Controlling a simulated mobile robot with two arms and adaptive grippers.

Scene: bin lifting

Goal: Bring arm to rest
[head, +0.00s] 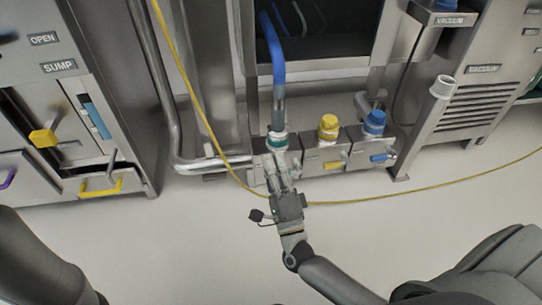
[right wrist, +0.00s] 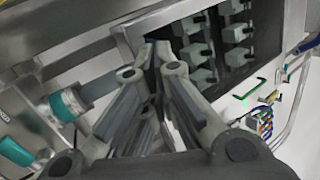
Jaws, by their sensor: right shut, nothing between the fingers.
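My right gripper (head: 274,163) reaches up the middle of the head view from my arm at the lower right. Its fingers are together and hold nothing. They overlap the front of a small steel bin with a teal-collared hose fitting (head: 277,140); I cannot tell whether they touch it. In the right wrist view the fingers of my right gripper (right wrist: 158,48) meet at the tips. The teal collar (right wrist: 64,105) shows to their left. My left gripper is not in view.
Beside that bin stand bins with a yellow cap (head: 328,122) and a blue cap (head: 375,119). A blue hose (head: 272,50) rises above the teal fitting. A yellow cable (head: 440,187) crosses the floor. Steel cabinets stand left and right. The floor (head: 170,245) at lower left is clear.

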